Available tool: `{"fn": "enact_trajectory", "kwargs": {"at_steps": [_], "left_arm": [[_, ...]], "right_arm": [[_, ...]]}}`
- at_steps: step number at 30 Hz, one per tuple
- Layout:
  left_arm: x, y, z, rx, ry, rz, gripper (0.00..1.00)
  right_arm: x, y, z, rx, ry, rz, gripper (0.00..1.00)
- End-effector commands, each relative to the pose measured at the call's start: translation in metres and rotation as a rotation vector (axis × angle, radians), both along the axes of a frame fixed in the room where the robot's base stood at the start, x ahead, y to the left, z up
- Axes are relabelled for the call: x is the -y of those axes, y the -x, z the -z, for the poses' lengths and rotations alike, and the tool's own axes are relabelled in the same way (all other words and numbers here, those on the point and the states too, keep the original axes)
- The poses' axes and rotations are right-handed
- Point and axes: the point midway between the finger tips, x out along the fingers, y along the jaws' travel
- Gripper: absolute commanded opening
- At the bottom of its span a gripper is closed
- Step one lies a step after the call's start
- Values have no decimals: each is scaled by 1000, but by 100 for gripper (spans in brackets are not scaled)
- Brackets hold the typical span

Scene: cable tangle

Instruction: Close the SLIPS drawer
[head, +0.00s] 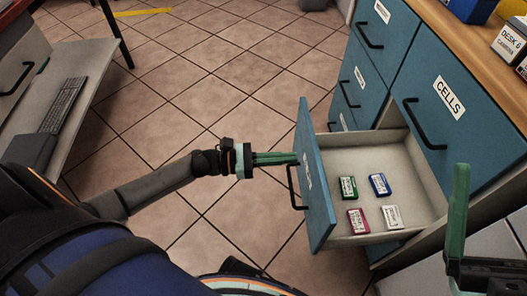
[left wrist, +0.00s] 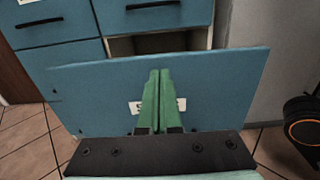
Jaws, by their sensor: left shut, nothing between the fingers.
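The SLIPS drawer (head: 316,190) is pulled well out of the blue cabinet, its blue front facing left in the head view. Its front also fills the middle of the left wrist view (left wrist: 220,90), where my fingers cover most of its white label (left wrist: 136,107). Its black handle (head: 292,188) is just below my fingers. My left gripper (head: 296,158) is shut and empty, its green fingers pointing at the upper part of the front; I cannot tell whether they touch it. My right gripper shows one upright green finger (head: 459,210) at right; its opening is unclear.
Several small boxes, among them a green one (head: 348,187) and a blue one (head: 379,184), lie in the drawer. The CELLS drawer (head: 459,110) above is shut. A desk with a keyboard (head: 63,105) stands at left. The tiled floor (head: 190,90) between is clear.

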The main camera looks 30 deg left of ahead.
Motion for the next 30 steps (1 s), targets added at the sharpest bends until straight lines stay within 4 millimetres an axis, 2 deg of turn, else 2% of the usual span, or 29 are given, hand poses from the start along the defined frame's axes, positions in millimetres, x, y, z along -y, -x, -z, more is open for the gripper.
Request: {"fn": "enact_trajectory", "kwargs": {"at_steps": [3,6,12,23,30], "left_arm": [[17,-12,0,3,2,0,0],[26,-17,0,0,2,0,0],[33,-22,0,-2,1,0,0],[33,-22,0,-2,1,-1,0],[52,-31,0,1,4,1,0]], "right_arm": [[-1,0,4,-4,0,-6,91],[-1,0,5,-6,0,-8,91],[-1,0,6,-8,0,-10,91],[-1,0,6,-5,1,-9,91],[-1,0,12,-8,-4,-11,91]]}}
